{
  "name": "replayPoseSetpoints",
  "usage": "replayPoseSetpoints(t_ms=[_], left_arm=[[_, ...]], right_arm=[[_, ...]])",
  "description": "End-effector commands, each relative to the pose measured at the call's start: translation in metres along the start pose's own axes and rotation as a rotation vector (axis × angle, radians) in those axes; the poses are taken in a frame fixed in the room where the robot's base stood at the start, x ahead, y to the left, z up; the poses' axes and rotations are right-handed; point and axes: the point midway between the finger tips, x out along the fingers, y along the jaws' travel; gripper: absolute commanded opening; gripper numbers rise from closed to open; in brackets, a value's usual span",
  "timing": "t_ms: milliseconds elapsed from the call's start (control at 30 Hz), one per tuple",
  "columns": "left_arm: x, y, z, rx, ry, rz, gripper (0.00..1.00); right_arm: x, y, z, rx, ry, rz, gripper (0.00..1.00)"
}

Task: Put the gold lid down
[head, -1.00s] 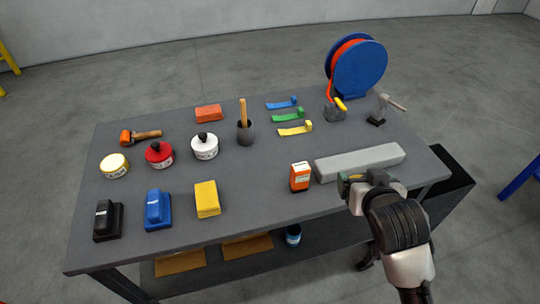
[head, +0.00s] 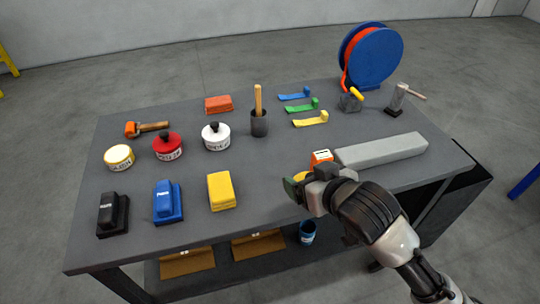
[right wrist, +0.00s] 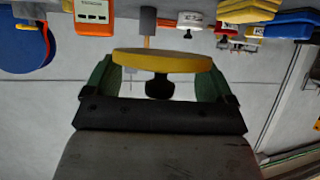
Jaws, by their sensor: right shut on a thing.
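My right gripper (head: 296,188) is over the front right part of the table, in front of the orange box. It is shut on the gold lid (head: 299,204), which is mostly hidden behind the gripper in the head view. In the right wrist view the gold lid (right wrist: 160,62) sits between the green fingers, with its black knob (right wrist: 160,87) pointing towards the palm. The tin with a yellow rim and no knob (head: 119,157) stands at the left of the table. My left gripper is not in view.
The red-lidded tin (head: 168,146) and white-lidded tin (head: 216,137) stand right of the knobless tin. A yellow block (head: 221,191), blue block (head: 167,202) and black block (head: 113,215) line the front. The orange box (head: 320,156) and grey bar (head: 382,151) lie behind my gripper.

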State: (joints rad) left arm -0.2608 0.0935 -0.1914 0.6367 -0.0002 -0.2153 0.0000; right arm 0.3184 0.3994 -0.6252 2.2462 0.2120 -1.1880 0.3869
Motion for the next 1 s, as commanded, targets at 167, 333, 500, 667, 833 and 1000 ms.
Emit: replayPoseSetpoints(t_ms=[167, 333, 500, 667, 833, 1000], left_arm=[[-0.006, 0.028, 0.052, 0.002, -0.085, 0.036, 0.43], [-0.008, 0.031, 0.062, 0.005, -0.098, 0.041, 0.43], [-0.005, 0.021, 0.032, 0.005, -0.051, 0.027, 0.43], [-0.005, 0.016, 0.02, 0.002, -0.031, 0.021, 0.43], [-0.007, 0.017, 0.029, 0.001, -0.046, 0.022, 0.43], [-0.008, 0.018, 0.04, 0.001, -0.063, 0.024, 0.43]], right_arm=[[0.047, -0.012, 0.001, 0.002, -0.001, -0.001, 0.62], [0.087, -0.022, 0.004, 0.001, 0.0, 0.0, 0.62], [0.108, -0.026, 0.005, 0.0, 0.001, 0.002, 0.62], [0.117, -0.027, 0.017, 0.001, -0.002, 0.002, 0.62], [0.128, -0.027, 0.038, 0.0, -0.001, 0.001, 0.62], [0.13, -0.027, 0.041, 0.0, 0.002, 0.0, 0.61]])
